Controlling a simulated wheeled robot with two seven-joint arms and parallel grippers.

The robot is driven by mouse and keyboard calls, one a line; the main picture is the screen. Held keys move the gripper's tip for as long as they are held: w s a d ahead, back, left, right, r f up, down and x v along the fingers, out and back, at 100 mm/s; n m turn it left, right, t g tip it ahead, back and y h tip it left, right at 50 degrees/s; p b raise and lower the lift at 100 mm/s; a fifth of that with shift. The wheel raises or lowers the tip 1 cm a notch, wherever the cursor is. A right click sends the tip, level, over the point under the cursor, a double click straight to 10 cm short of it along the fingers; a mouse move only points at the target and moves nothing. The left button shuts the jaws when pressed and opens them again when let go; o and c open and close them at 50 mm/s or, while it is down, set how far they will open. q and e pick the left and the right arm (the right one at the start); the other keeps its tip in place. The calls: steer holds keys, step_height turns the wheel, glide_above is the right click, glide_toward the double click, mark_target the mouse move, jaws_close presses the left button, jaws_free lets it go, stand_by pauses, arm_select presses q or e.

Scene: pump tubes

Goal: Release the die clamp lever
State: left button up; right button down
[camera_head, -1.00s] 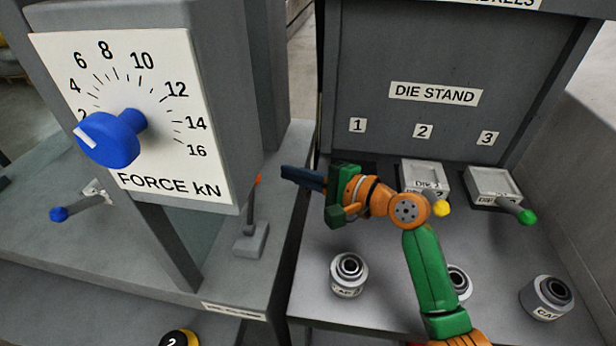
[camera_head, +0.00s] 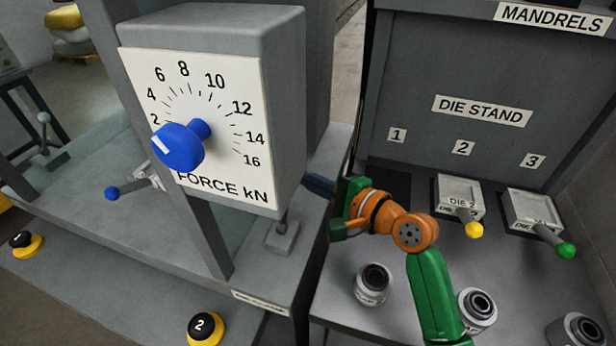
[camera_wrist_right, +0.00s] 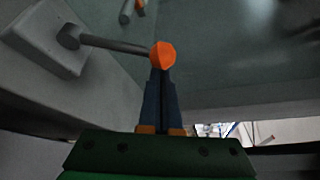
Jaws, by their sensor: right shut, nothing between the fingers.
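The clamp lever is a thin grey rod on a small grey block (camera_head: 282,236) on the press bed, right of the force box. Its upper end is hidden in the head view. In the right wrist view its rod (camera_wrist_right: 110,44) runs from the block (camera_wrist_right: 45,35) to an orange tip (camera_wrist_right: 163,55). My right gripper (camera_head: 308,182) has dark blue fingers pointing left, beside the force box. In the wrist view the shut, empty fingers (camera_wrist_right: 161,76) lie right at the orange tip; I cannot tell whether they touch it. My left gripper is not in view.
The force box (camera_head: 215,120) with its blue knob (camera_head: 180,145) stands close left of my right gripper. Dies with a yellow knob (camera_head: 474,230) and a green knob (camera_head: 566,250) sit on the die stand. Several grey round parts stand in front. Black-yellow buttons (camera_head: 205,328) are at the front.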

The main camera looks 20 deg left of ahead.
steer(key=shift+s+r, duration=0.15)
steer(key=shift+s, duration=0.1)
steer(key=shift+s+r+n, duration=0.1)
steer(key=shift+r+n, duration=0.05)
steer(key=shift+n, duration=0.25)
steer(key=s+n+t+y+b, duration=0.1)
steer(key=s+n+y+b, duration=0.4)
steer(key=s+n, duration=0.6)
steer(key=shift+s+a+r+b, duration=0.15)
steer(key=shift+s+a+b, duration=0.15)
steer(key=shift+b, duration=1.1)
steer(key=shift+s, duration=0.1)
